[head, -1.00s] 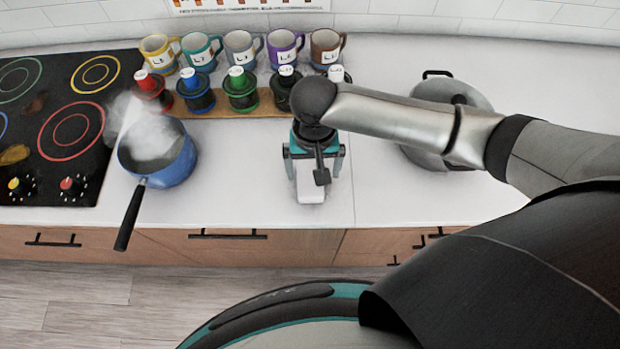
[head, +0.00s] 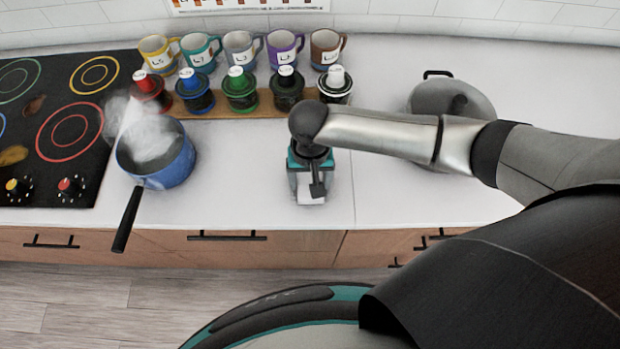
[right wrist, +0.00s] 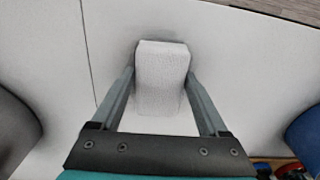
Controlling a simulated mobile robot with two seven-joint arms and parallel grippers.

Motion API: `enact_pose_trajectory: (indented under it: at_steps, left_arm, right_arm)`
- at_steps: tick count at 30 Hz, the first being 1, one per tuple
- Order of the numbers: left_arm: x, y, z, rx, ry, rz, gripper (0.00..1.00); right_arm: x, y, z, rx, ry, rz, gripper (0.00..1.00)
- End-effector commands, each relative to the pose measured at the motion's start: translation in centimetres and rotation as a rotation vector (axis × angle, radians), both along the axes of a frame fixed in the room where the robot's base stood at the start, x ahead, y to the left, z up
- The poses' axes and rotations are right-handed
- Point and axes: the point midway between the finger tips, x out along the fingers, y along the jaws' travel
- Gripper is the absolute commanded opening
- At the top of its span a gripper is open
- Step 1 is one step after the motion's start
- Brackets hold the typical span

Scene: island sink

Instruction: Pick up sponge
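The sponge is a small white block (head: 311,193) on the white counter, right of the blue pot. It also shows in the right wrist view (right wrist: 162,75), between the two grey fingers. My right gripper (head: 308,181) points down over it, and in the right wrist view the gripper's fingertips (right wrist: 159,82) press close against both sides of the sponge. The gripper looks shut on it. I cannot tell whether the sponge is lifted off the counter. In the head view the wrist and gripper body hide part of the sponge. My left gripper is not in view.
A steaming blue pot (head: 172,168) stands at the left, its black handle over the counter edge, beside the black cooktop (head: 45,175). Several coloured-lidded jars on a wooden rack (head: 216,111) and several mugs line the back. A silver lidded pot (head: 425,98) stands right, partly behind my arm.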

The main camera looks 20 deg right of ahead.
Motion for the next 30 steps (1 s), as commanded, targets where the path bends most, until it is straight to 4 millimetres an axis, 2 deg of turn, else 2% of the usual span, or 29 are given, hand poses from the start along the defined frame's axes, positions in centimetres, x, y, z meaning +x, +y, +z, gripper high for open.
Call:
enact_pose_trajectory:
  at_steps: [2,15,25,30]
  left_arm:
    - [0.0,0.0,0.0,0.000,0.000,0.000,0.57]
    - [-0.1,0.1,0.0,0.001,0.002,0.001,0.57]
    - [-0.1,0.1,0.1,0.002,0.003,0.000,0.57]
    - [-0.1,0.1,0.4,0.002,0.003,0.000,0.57]
  right_arm:
    - [0.0,0.0,0.0,0.000,0.000,0.000,0.67]
    - [0.0,0.0,0.0,0.000,0.000,0.000,0.19]
    - [0.0,0.0,0.4,0.001,0.000,0.000,0.18]
    - [0.1,0.1,2.1,0.004,-0.002,0.001,0.18]
